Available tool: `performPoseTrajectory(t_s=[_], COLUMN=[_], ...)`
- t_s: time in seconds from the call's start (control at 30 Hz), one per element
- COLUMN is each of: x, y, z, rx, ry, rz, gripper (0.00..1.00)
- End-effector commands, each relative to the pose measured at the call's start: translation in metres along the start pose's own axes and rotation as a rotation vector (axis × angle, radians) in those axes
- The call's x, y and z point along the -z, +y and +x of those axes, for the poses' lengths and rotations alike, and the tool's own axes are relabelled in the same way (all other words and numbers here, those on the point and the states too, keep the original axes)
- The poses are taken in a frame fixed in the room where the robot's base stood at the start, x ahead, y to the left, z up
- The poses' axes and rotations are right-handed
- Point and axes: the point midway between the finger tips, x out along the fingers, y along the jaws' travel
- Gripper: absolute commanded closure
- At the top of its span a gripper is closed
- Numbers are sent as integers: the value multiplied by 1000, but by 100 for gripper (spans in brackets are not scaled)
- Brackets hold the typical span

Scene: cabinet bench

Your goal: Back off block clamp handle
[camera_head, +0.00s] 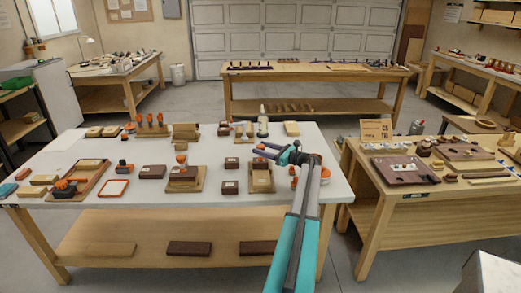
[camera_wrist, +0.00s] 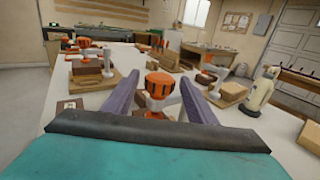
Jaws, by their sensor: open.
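In the wrist view, an orange clamp handle (camera_wrist: 159,86) with dark grips sits on a pale stem, between my gripper's two purple fingers in the picture. Both fingers are apart, and no contact with the handle shows. The lower stem is hidden behind my gripper's dark front edge. In the head view, my gripper (camera_head: 263,151) is above the right part of the white table, over a wooden base with a block (camera_head: 262,180). Another block clamp with an orange handle stands left of it on a wooden base (camera_head: 185,185), also seen in the wrist view (camera_wrist: 92,80).
The white table (camera_head: 140,215) holds several blocks, trays and orange-handled clamps. A pale bottle (camera_head: 263,120) stands behind my gripper and shows at right in the wrist view (camera_wrist: 262,90). A wooden bench (camera_head: 380,215) stands to the right.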

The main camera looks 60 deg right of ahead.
Motion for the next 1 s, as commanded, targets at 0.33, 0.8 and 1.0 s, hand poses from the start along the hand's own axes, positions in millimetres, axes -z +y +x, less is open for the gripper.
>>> performPoseTrajectory(t_s=[0.33,0.8,1.0], x=[2,2,1], y=[1,0,1], z=[-52,-116,-122], rx=[1,0,-2], ry=[1,0,1], rz=[0,0,0], gripper=[48,48,48])
